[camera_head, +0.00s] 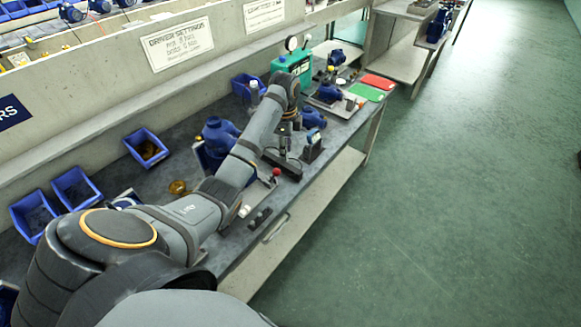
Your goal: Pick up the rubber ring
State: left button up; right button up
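I cannot make out the rubber ring for certain; it is too small or hidden behind my arm. My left arm reaches from the lower left across the bench, and its wrist bends down at the far end. My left gripper (285,144) points down over the bench, close to a dark block and a blue pump part. Its fingers are small and dark here, so I cannot tell whether they are open or hold anything. My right gripper is not in view.
On the bench (258,222) stand blue bins (147,147), a large blue pump body (218,133), a green tester with gauges (293,65), and red (377,81) and green (366,92) mats. A red-knobbed part (276,172) stands near the front edge. The floor to the right is clear.

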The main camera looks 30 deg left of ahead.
pick_arm(q)
jog(key=shift+w+d+f+b, duration=0.1)
jog(key=shift+w+f+b, duration=0.05)
jog(key=shift+f, duration=2.4)
jog(key=shift+w+f+b, duration=0.1)
jog(key=shift+f+b, duration=0.05)
jog(key=shift+f, duration=2.4)
jog(key=shift+f, duration=0.1)
jog(key=shift+c, duration=0.3)
grip_shut()
